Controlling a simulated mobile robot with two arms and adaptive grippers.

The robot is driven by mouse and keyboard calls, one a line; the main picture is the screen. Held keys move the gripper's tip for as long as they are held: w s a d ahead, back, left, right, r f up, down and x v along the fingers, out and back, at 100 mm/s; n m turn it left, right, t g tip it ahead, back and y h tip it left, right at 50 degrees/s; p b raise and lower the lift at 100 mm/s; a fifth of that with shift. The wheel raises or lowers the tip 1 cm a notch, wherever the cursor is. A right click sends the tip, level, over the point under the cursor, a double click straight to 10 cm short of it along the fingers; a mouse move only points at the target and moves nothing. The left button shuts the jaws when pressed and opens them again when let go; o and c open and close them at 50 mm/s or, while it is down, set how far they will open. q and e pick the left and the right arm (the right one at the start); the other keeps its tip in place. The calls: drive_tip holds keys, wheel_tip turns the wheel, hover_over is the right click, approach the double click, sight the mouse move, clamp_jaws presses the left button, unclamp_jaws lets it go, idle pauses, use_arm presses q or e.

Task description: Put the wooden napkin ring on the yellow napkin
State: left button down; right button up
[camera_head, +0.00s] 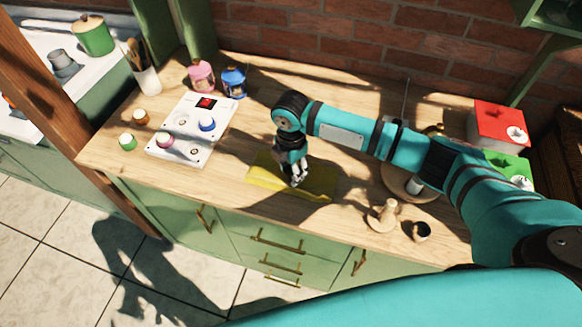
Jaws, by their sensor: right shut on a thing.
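The yellow napkin (317,187) lies flat near the front edge of the wooden counter. My right gripper (296,182) points down over its middle, fingers low near the cloth. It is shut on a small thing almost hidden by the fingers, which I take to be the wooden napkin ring. I cannot tell whether that thing touches the napkin. My left gripper is not in view.
My right arm spans the counter (345,95). On the left are a white panel (179,154), small jars, and pink (201,75) and blue (234,82) lanterns. A wooden piece (382,216) and dark cup (421,231) stand right; red (500,122) and green boxes stand behind.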

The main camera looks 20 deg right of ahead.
drive_tip(key=o, duration=0.8)
drive_tip(key=shift+c, duration=0.2)
wheel_tip(320, 180, up, 13)
drive_tip(key=b, duration=0.1)
drive_tip(key=shift+f, duration=0.1)
